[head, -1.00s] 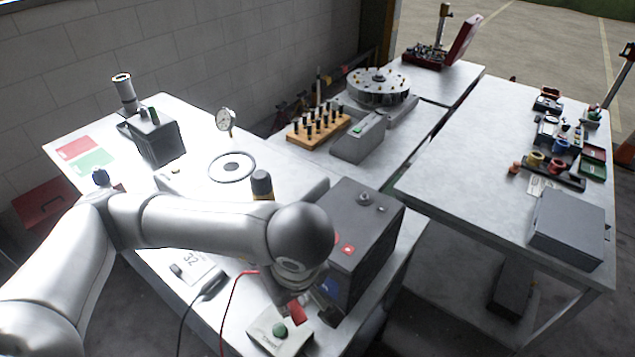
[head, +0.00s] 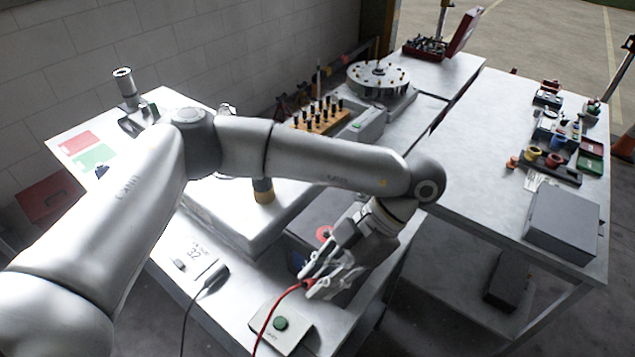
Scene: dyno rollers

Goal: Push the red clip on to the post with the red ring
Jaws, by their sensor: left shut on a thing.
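The red clip (head: 307,283) is between the fingertips of my left gripper (head: 318,284), at the end of a red cable (head: 268,325). The gripper is shut on it, and the fingers hide most of it. The red ring (head: 323,233) shows on the dark box, just up and left of the gripper's body. The post itself is hard to make out. The clip is apart from the ring, lower in the picture and nearer the box's front. My right gripper is not in view.
The dark box (head: 313,210) is partly covered by my left arm.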

